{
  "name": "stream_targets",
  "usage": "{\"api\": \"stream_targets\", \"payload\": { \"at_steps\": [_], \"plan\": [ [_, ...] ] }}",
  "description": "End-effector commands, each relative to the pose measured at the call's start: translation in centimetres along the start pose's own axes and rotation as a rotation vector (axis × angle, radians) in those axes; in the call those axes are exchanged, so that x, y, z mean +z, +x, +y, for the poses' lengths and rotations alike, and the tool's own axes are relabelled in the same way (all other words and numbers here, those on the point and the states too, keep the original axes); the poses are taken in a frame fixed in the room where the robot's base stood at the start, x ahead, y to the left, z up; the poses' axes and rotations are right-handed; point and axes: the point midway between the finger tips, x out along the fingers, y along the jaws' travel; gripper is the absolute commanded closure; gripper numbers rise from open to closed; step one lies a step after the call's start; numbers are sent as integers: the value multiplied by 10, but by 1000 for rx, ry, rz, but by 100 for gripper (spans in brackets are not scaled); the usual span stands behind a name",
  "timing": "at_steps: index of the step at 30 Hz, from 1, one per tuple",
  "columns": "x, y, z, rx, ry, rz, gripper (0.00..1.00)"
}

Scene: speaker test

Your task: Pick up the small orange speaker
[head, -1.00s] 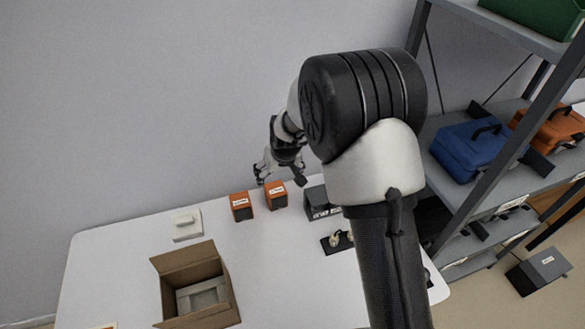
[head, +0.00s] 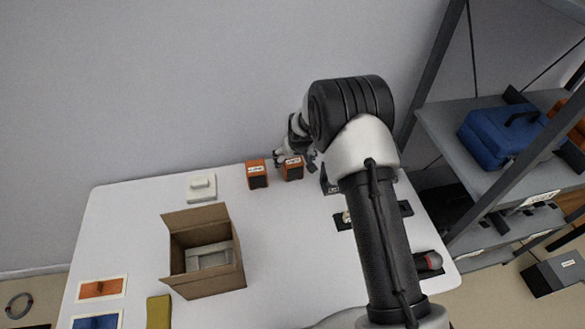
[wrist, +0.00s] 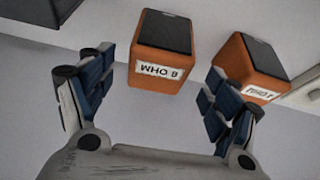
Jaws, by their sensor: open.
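Two orange speakers with dark faces and white labels stand side by side near the table's back edge. The right one (head: 292,172) is just below my gripper (head: 296,158) in the head view, and the left one (head: 257,180) stands beside it. They look alike in size. In the wrist view my gripper (wrist: 160,66) is open and empty. One orange speaker (wrist: 158,72) shows between the fingers, at or just beyond the tips; contact cannot be told. The other speaker (wrist: 258,88) shows to the right, partly behind the right finger.
A dark box (head: 327,180) stands right of the speakers, partly hidden by my arm. A white pad (head: 201,193) lies to their left. An open cardboard box (head: 214,278) stands nearer on the white table (head: 135,225). A shelf rack (head: 455,130) rises at the right.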

Motion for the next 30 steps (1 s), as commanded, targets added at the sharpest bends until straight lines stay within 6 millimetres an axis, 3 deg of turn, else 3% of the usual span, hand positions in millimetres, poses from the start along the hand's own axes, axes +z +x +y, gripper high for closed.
{"api": "stream_targets", "payload": {
  "at_steps": [10, 19, 30],
  "plan": [
    [0, 48, 1, 0, 0, -2, 18],
    [-1, 50, 1, 0, 0, -1, 19],
    [-1, 50, 1, 0, 0, -1, 44]
  ]
}}
